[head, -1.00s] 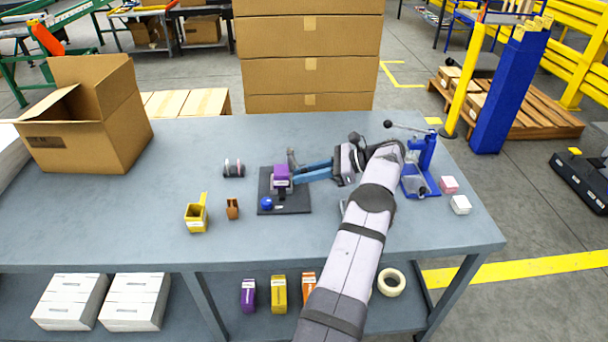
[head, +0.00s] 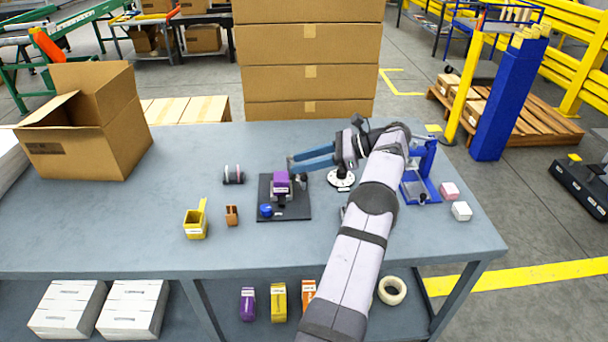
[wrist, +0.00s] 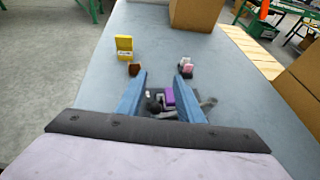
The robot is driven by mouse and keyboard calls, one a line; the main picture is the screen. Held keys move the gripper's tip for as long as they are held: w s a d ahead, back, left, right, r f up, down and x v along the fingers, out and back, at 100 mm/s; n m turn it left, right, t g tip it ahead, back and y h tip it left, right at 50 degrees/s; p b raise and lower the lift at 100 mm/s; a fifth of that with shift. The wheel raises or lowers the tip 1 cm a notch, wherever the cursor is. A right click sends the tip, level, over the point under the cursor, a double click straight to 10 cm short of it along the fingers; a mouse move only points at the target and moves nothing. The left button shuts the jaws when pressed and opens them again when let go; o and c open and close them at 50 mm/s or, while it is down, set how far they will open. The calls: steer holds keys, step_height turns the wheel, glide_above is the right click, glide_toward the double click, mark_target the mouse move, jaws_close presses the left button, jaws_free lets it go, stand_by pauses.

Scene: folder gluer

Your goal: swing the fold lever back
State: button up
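The folder gluer is a black base plate (head: 298,212) carrying a purple block (head: 281,185) and a blue knob (head: 266,211). A grey lever (head: 290,164) stands up behind the purple block, beside my fingertips; I cannot tell whether they touch. In the wrist view a grey lever (wrist: 208,102) lies to the right of the purple block (wrist: 170,96), partly behind the right finger. My gripper (head: 292,163) has two blue fingers, apart, pointing left over the back of the plate. In the wrist view the gripper (wrist: 162,80) is open, with nothing held between its fingers.
A white round dial (head: 341,180) lies beneath my wrist. A blue press (head: 420,175) and pink and white blocks (head: 455,200) stand to the right. A yellow holder (head: 196,222), a brown piece (head: 231,215) and a small roll stand (head: 233,175) are to the left.

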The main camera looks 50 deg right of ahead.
steer(key=shift+r, duration=1.6)
